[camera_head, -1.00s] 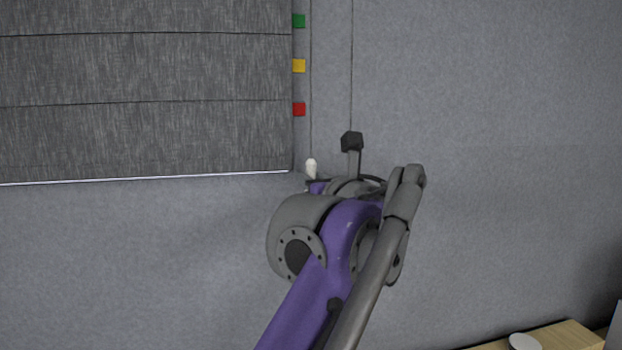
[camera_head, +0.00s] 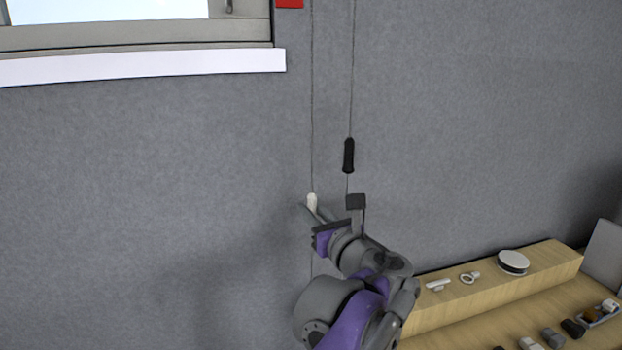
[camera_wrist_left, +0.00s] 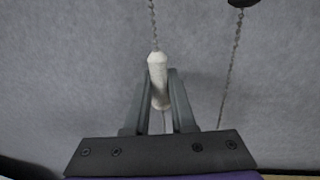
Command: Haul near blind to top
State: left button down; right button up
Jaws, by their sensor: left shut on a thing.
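My left gripper (camera_head: 318,218) is shut on a white cord pull (camera_head: 312,203) in front of the grey wall. In the left wrist view the two fingers (camera_wrist_left: 160,95) are on either side of the white pull (camera_wrist_left: 158,72), its cord running up from it. In the head view the cord rises past the red marker (camera_head: 289,3). The window (camera_head: 110,10) is bare just above its white sill (camera_head: 140,66). The blind is not in view. My right gripper is not in view.
A black pull (camera_head: 348,155) hangs on a second cord right of the white one, close to my left gripper. A wooden bench (camera_head: 500,290) at lower right carries a round white-topped tin (camera_head: 513,262) and several small items. The wall at left is clear.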

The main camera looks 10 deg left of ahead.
pick_arm(q)
notch_tip(320, 180, down, 15)
jog(key=b, duration=0.4)
jog(key=shift+f, duration=0.15)
jog(key=c, duration=1)
grip_release()
jog(key=shift+a, duration=0.1)
jog(key=v, duration=1)
jog(key=shift+s, duration=0.35)
